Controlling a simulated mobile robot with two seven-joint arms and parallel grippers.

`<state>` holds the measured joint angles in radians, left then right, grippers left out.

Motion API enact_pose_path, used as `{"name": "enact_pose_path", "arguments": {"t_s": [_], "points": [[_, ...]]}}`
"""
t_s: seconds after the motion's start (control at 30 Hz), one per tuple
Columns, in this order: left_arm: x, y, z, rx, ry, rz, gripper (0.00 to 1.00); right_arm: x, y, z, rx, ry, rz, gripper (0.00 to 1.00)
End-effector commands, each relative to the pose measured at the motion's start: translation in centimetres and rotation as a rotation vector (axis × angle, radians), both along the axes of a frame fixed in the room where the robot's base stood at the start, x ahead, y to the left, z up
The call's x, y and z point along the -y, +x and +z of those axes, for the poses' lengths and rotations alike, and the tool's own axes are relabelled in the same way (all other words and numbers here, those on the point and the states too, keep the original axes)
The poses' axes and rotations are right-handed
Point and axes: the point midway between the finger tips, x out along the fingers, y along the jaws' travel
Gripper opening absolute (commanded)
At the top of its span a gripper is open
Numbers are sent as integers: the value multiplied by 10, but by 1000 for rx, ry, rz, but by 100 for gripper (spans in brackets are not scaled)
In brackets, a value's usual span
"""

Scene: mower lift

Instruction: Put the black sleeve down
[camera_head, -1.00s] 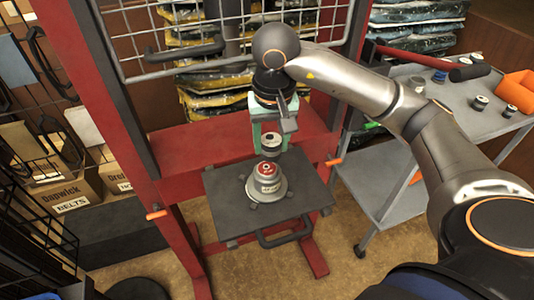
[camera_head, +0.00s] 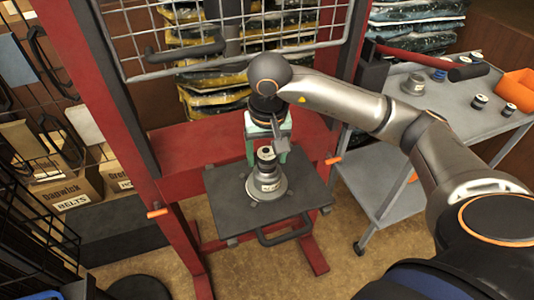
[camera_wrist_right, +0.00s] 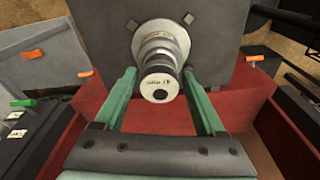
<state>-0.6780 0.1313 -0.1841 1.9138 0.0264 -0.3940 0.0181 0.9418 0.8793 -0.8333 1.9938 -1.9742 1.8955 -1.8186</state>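The black sleeve (camera_head: 266,155), with a pale end face and a dark hole, stands on top of the grey housing (camera_head: 268,185) on the dark press plate (camera_head: 225,198). In the right wrist view the sleeve (camera_wrist_right: 160,87) sits in line with the housing (camera_wrist_right: 160,42). My right gripper (camera_head: 268,148) is at the sleeve from above and behind. Its green fingers (camera_wrist_right: 162,100) are spread, one on each side of the sleeve, with a gap on both sides. The housing's red top is hidden under the sleeve. My left gripper is not in view.
The red press frame (camera_head: 120,110) and a wire guard (camera_head: 230,45) stand around the plate. A grey trolley (camera_head: 440,110) with small parts and an orange bin (camera_head: 515,90) is at the right. Boxes (camera_head: 75,190) are at the left.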

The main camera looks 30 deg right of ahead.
Motion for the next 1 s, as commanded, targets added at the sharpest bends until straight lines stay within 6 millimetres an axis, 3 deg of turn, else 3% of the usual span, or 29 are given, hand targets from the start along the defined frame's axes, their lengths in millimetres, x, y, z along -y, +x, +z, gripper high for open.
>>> {"name": "enact_pose_path", "arguments": {"t_s": [0.1, 0.47, 0.8, 1.0], "points": [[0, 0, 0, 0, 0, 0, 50, 0, 0, 0, 0, 0, 0, 83], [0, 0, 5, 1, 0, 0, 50, 0, 0, 8, 3, 1, 0, 83], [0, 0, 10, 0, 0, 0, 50, -4, -7, 80, 6, -2, 0, 83], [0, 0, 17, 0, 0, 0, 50, -5, -11, 108, 3, 0, 0, 83]]}}
